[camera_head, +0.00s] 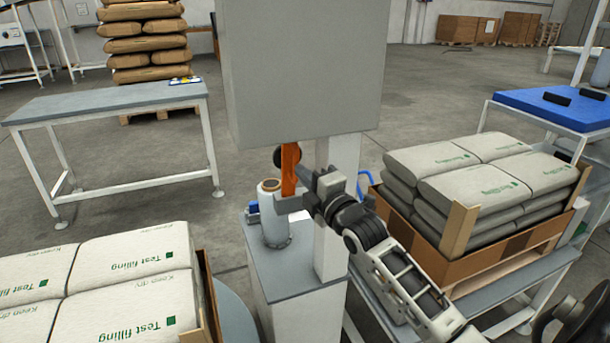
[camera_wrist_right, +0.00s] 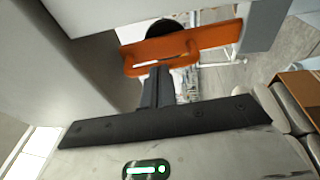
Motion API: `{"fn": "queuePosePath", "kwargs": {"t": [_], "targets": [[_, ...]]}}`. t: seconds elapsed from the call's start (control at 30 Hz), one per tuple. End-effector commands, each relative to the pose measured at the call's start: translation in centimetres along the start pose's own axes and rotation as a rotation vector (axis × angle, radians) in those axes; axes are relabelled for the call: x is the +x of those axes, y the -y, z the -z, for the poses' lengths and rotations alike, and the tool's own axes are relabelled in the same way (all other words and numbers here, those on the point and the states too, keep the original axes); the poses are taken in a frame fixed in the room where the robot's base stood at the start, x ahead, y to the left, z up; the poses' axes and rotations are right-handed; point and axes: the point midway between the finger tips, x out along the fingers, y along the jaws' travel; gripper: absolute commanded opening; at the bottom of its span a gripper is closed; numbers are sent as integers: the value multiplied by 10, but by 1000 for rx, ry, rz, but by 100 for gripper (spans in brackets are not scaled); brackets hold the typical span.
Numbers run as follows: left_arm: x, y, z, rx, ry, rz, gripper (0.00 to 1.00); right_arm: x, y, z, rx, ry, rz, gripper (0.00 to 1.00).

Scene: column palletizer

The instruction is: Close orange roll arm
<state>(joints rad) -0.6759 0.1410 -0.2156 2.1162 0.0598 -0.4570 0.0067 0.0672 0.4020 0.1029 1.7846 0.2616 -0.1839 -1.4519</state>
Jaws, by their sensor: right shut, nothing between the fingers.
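The orange roll arm (camera_head: 289,168) stands upright under the grey cabinet, just behind a film roll (camera_head: 272,210). In the right wrist view the orange arm (camera_wrist_right: 178,48) lies across the picture, with a dark round knob (camera_wrist_right: 175,30) behind it. My right gripper (camera_head: 292,195) is beside the orange arm and the roll in the head view. In the wrist view its fingers (camera_wrist_right: 158,78) are together and empty, with their tips at the arm's near edge. I cannot tell whether they touch it. My left gripper is not in view.
The grey cabinet (camera_head: 302,70) and its white post (camera_head: 335,230) stand close to my right gripper. Filled sacks (camera_head: 480,175) sit in a box at the right, and more sacks (camera_head: 110,280) at the front left. A low table (camera_head: 110,98) stands behind on the left.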

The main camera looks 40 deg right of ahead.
Motion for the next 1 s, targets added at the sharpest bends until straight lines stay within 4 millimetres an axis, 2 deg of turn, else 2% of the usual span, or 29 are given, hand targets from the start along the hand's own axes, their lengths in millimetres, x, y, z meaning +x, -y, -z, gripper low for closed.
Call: {"fn": "queuePosePath", "kwargs": {"t": [0.1,0.33,0.57,1.0], "targets": [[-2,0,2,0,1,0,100,1,-2,0,1,0,3,0],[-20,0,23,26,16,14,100,17,-17,-3,17,-3,90,0],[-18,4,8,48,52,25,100,41,-18,-9,25,0,132,0],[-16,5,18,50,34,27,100,42,-18,-8,27,-1,132,0]]}}
